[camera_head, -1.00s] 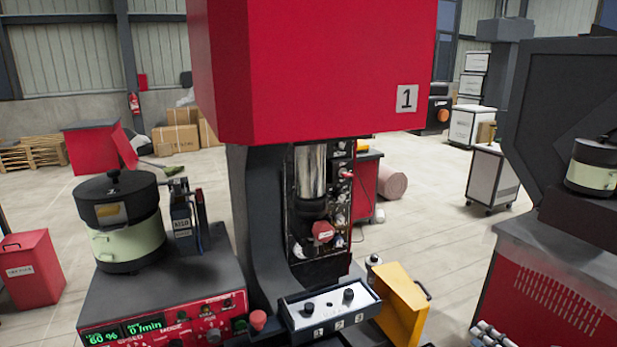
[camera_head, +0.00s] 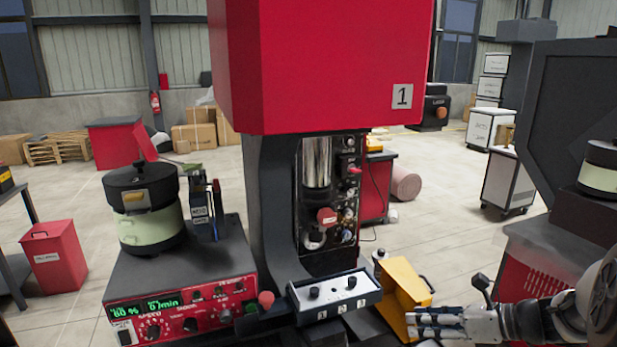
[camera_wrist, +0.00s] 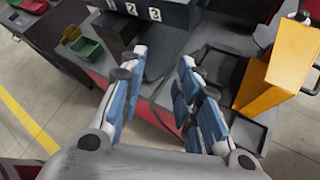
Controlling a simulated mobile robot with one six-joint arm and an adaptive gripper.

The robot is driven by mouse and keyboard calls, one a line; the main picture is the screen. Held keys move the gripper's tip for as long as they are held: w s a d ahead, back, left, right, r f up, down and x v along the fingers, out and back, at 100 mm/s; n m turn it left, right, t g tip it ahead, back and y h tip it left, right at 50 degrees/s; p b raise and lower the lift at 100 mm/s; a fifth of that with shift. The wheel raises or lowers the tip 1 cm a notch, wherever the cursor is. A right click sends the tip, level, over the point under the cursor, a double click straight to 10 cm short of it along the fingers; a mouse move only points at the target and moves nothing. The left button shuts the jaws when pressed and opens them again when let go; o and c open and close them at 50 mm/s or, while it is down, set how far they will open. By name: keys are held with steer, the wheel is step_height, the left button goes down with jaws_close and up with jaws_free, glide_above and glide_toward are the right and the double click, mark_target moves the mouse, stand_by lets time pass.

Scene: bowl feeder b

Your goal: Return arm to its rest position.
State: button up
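My gripper (camera_head: 412,326) shows at the lower right of the head view, with its fingers pointing left. In the wrist view its two blue-padded fingers (camera_wrist: 160,75) stand apart with nothing between them. It is open and empty. It is in front of the yellow box (camera_head: 405,285) and to the right of the control box with black knobs (camera_head: 336,296). The wrist view looks down past the fingers onto the machine's dark ledge and the floor. The rest of my arm runs off the right edge of the head view.
The red press marked 1 (camera_head: 320,65) stands in the middle. A bowl feeder (camera_head: 148,215) sits on the red control unit (camera_head: 185,312) at left. A second dark machine (camera_head: 580,120) stands at right.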

steer(key=s+a+r+n+g+h, duration=0.2)
steer(key=s+a+r+n+h, duration=0.1)
steer(key=s+a+n, duration=0.55)
steer(key=s+a+r+n+g+h, duration=0.3)
steer(key=s+a+r+n, duration=0.15)
steer(key=s+n, duration=0.6)
steer(key=s+d+n+t+h, duration=0.2)
steer(key=s+n+h, duration=0.2)
steer(key=s+n, duration=0.5)
steer(key=shift+n+t, duration=0.3)
steer(key=shift+n, duration=0.4)
